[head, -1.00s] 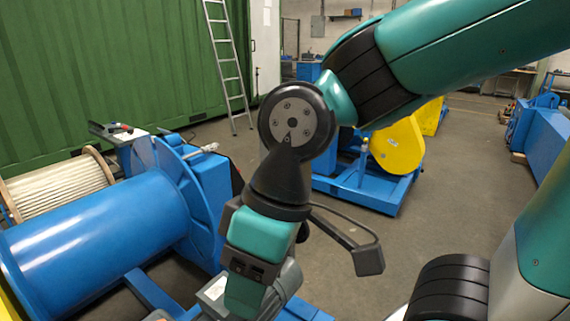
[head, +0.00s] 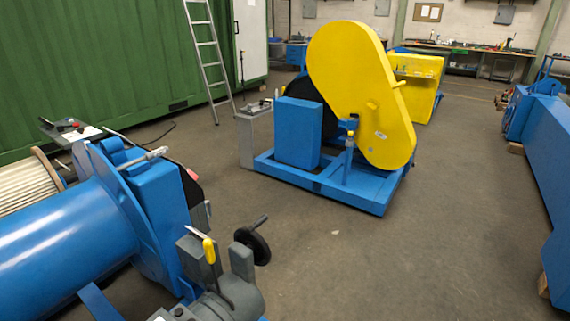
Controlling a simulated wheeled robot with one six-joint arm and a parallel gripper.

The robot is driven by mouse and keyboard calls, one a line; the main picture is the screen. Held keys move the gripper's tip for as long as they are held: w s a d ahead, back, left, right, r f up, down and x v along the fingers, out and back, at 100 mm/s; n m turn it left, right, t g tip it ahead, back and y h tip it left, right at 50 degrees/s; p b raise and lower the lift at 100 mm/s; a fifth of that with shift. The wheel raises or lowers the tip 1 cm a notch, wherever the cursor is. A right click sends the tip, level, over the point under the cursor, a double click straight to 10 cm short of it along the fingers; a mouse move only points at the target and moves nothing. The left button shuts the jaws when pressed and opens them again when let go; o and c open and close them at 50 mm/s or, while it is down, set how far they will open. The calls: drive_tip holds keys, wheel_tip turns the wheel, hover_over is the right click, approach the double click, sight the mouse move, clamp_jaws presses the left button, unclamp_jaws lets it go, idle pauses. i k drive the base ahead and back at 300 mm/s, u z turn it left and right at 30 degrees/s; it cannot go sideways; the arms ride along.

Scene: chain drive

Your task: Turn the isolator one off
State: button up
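I cannot make out with certainty which thing is isolator one. A grey pedestal (head: 256,137) with small dark parts on its top stands left of the chain drive, by its blue box; its details are too small to read. The chain drive has a large yellow guard (head: 362,88) on a blue base frame (head: 335,183). No switch handle position can be read. My gripper is out of view, and no part of my arm shows.
A blue winch drum (head: 65,240) with a grey machine and black handwheel (head: 253,241) fills the lower left. A ladder (head: 205,60) leans by the green container (head: 90,60). A long blue machine (head: 545,150) stands right. The floor (head: 430,230) between is clear.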

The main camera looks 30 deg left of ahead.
sight(194, 175)
drive_tip(key=z, duration=0.4)
drive_tip(key=i, duration=3.85)
drive_tip(key=u, duration=3.25)
drive_tip(key=i, duration=1.05)
drive_tip(key=z, duration=0.45)
drive_tip(key=i, duration=1.2)
drive_tip(key=u, duration=0.3)
